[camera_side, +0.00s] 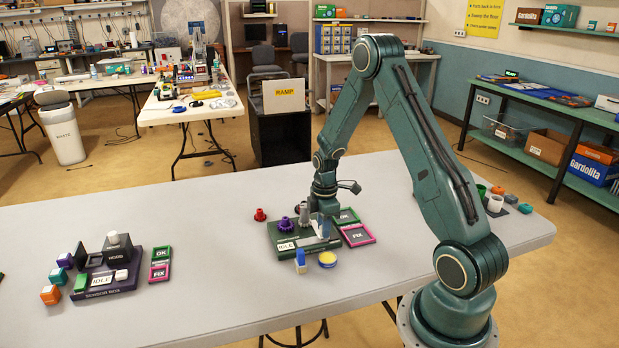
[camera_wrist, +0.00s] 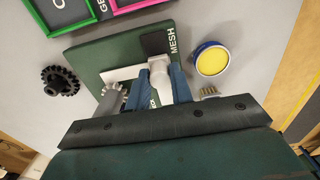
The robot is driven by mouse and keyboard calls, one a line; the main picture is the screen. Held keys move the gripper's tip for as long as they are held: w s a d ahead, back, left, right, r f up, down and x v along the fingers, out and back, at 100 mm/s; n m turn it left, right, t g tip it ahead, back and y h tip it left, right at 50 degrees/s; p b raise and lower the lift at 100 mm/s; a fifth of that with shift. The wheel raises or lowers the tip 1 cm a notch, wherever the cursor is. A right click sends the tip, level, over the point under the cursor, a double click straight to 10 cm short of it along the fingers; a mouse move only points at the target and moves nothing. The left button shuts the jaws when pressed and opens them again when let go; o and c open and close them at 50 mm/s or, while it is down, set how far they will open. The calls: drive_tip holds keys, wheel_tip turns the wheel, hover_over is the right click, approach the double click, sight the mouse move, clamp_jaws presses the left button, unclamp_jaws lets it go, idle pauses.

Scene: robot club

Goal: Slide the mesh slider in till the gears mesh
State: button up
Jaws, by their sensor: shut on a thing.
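The mesh slider's pale knob (camera_wrist: 160,76) stands between the blue fingers of my gripper (camera_wrist: 158,90) in the wrist view, and the fingers are closed on it. It sits beside a black pad and the word MESH on the dark green gear box (camera_wrist: 100,55). In the side view my gripper (camera_side: 323,228) is down at the right part of the gear box (camera_side: 283,233). A grey gear (camera_wrist: 111,97) shows left of the fingers in the wrist view. Whether any gears mesh is hidden.
Green OK (camera_side: 346,216) and pink FIX (camera_side: 358,235) trays lie right of the box. A yellow-topped tin (camera_side: 327,259) and a blue-and-white bottle (camera_side: 301,262) stand in front. A sensor box (camera_side: 110,278) is far left.

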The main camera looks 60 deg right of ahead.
drive_tip(key=shift+w+a, duration=0.65)
drive_tip(key=shift+w, duration=0.05)
drive_tip(key=o, duration=0.5)
drive_tip(key=shift+r, duration=0.1)
wheel_tip(320, 180, up, 6)
drive_tip(key=shift+f, duration=0.1)
idle(0.8)
